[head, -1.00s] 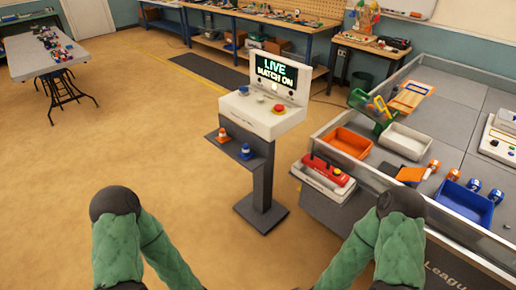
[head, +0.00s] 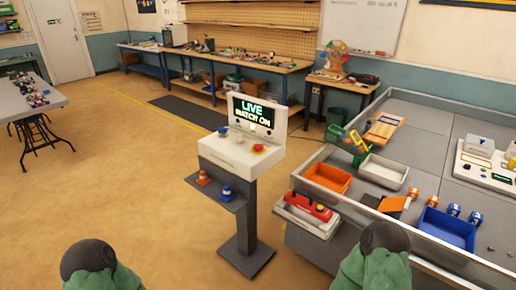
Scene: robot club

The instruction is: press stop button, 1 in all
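A white control console (head: 232,155) stands on a dark grey post in the middle of the head view. Its screen (head: 255,115) reads "LIVE MATCH ON". A red button (head: 258,148) sits on the right of its sloped top, and a small bluish button (head: 223,131) sits on the left. No label on the buttons is readable. Only the green-sleeved upper parts of my two arms show at the bottom edge, apart from the console. Both of my grippers are out of the picture.
A walled grey arena with a blue bin (head: 446,231) and an orange bin (head: 327,178) stands close on the right. The floor (head: 130,190) in front and left is clear.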

